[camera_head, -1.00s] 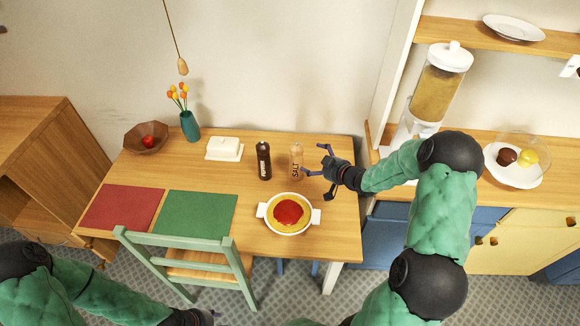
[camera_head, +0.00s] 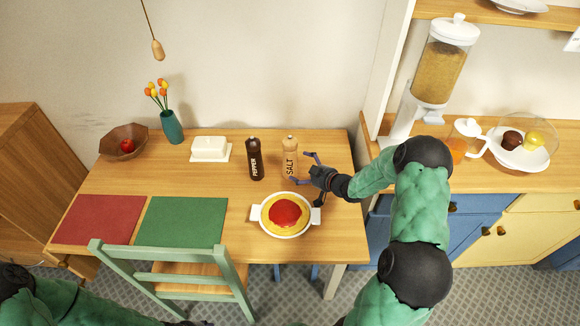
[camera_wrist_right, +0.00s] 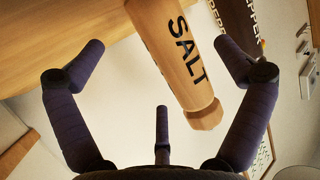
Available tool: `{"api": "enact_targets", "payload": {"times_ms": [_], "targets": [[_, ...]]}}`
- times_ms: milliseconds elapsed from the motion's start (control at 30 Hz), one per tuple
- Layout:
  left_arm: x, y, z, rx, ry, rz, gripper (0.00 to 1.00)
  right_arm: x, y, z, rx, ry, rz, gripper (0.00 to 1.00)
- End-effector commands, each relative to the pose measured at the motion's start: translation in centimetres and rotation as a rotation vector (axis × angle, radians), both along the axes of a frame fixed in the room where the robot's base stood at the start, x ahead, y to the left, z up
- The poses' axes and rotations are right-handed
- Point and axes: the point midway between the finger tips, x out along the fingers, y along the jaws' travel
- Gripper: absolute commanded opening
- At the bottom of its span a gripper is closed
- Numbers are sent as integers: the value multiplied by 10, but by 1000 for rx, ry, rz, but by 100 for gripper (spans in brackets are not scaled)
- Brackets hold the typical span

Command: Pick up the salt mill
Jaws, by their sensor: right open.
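The salt mill (camera_head: 290,160) is light wood with a dark SALT label and stands upright on the table, just right of the dark pepper mill (camera_head: 254,160). My right gripper (camera_head: 304,168) is open and empty, close to the salt mill's right side with its fingers pointing at it. In the right wrist view the salt mill (camera_wrist_right: 172,45) is between the spread fingers, apart from them. The pepper mill (camera_wrist_right: 242,22) shows behind it, partly hidden. My left arm is at the lower left, and only a dark bit of the left gripper (camera_head: 185,323) shows at the bottom edge.
A white-handled dish (camera_head: 256,214) of food with red sauce sits just in front of the mills. A butter dish (camera_head: 210,150), vase (camera_head: 172,128) and wooden bowl (camera_head: 112,145) stand left. A green chair (camera_head: 170,280) stands at the front. The table between mats and mills is clear.

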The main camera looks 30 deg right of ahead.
Motion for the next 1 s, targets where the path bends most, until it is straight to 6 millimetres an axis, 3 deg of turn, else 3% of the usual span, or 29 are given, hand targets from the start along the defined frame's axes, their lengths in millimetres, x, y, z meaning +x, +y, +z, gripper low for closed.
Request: {"api": "enact_targets", "payload": {"times_ms": [600,933,1000], "targets": [[0,0,-21,0,0,0,40,59,11,-22,-4,-5,2,100],[0,0,-21,0,0,0,40,64,12,-22,-2,-5,0,100],[0,0,-21,0,0,0,40,64,12,-22,-2,-5,0,80]]}}
